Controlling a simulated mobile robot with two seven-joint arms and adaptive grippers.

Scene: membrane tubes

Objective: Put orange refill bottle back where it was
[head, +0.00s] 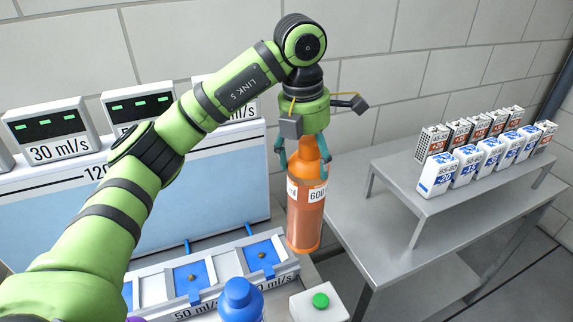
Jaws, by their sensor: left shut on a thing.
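An orange refill bottle (307,212) with a white label reading "600" hangs upright in my left gripper (302,158). The fingers are shut around its neck. Its base appears to be above the surface between the tank bench and the metal table, though the exact height is hard to tell. My right gripper does not show in the head view.
A grey metal table (350,200) with a raised shelf (405,190) of white tube boxes stands at the right. A blue bottle (240,300) and a box with a green button (320,301) are at the front. Blue-slotted holders (215,277) and a light-blue tank (60,225) are at the left.

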